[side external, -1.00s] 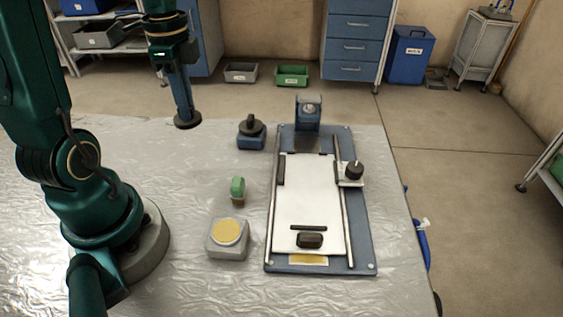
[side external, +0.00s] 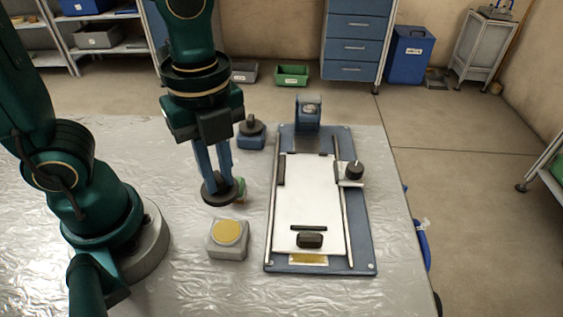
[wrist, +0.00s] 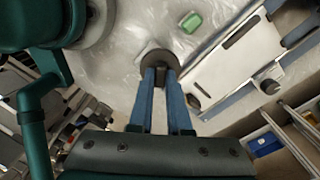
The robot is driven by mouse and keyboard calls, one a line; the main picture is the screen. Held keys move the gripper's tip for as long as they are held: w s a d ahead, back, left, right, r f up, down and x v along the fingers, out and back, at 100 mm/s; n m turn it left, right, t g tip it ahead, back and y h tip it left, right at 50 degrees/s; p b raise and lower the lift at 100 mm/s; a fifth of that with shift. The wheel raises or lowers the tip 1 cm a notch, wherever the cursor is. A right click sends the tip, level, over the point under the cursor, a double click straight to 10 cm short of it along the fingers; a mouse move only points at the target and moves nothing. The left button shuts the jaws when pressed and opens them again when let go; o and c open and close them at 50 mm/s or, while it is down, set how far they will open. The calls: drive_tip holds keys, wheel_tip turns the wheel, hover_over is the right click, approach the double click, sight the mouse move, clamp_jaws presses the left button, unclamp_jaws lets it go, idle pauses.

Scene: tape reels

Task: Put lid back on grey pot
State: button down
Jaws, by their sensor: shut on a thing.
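The grey pot (side external: 228,249) is a squat block with a round yellow top and stands on the foil-covered table, left of the blue fixture board. My gripper (side external: 217,176) is shut on the knob of a dark round lid (side external: 214,193). It holds the lid roughly level in the air, behind and above the pot in the side view, apart from it. In the wrist view, the lid (wrist: 151,58) sits between the blue fingertips (wrist: 161,73). I cannot make out the pot in the wrist view.
A green piece (side external: 241,188) stands behind the lid, partly hidden; it shows in the wrist view (wrist: 190,22). A blue pot with a dark lid (side external: 250,141) stands farther back. The blue fixture board (side external: 363,240) lies at right. Table left of the grey pot is clear.

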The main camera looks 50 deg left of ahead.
sight(227, 232)
drive_tip(key=shift+s+d+r+m, duration=0.1)
drive_tip(key=shift+s+d+m, duration=0.55)
drive_tip(key=shift+d, duration=0.2)
drive_tip(key=shift+s+d+f, duration=0.1)
drive_tip(key=shift+f, duration=1.5)
drive_tip(key=shift+d+f, duration=0.1)
drive_tip(key=shift+f, duration=1.5)
drive_tip(key=shift+f, duration=0.15)
drive_tip(key=shift+c, duration=1.5)
unclamp_jaws()
wheel_tip(227, 232, up, 7)
